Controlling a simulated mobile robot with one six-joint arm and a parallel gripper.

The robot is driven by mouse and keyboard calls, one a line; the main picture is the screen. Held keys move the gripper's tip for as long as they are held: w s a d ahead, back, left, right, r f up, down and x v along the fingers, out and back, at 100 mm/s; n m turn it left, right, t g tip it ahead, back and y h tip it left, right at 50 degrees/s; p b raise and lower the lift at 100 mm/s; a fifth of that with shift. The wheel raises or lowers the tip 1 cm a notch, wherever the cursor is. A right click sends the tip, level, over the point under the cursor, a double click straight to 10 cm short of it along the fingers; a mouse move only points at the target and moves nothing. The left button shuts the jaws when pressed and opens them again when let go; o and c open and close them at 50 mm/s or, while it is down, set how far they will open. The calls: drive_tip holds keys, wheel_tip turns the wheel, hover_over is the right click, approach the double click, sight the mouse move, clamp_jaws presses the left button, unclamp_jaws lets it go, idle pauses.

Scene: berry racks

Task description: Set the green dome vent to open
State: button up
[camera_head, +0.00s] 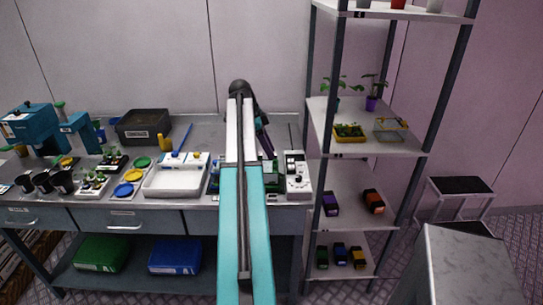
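I cannot make out a green dome vent for certain. Small green parts (213,181) show on the bench just left of my arm, but most of what stands there is hidden behind the arm. My arm rises from the bottom middle, bends at a dark joint near the back wall and comes down behind itself on the right. My gripper (267,150) is at the lower end of that dark part, over the bench, mostly hidden. Its fingers cannot be made out, nor whether it touches anything.
A white device with knobs (297,174) stands right of my arm. A white tray (176,180), a dark crate (144,124) and several colored lids are to the left. A shelf rack (330,150) holds plants, a yellow tray (349,137) and a yellow-framed clear box (390,134).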

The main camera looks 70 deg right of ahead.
drive_tip(key=b+v, duration=0.2)
drive_tip(key=v, duration=0.8)
drive_tip(key=shift+r, duration=0.2)
idle(0.3)
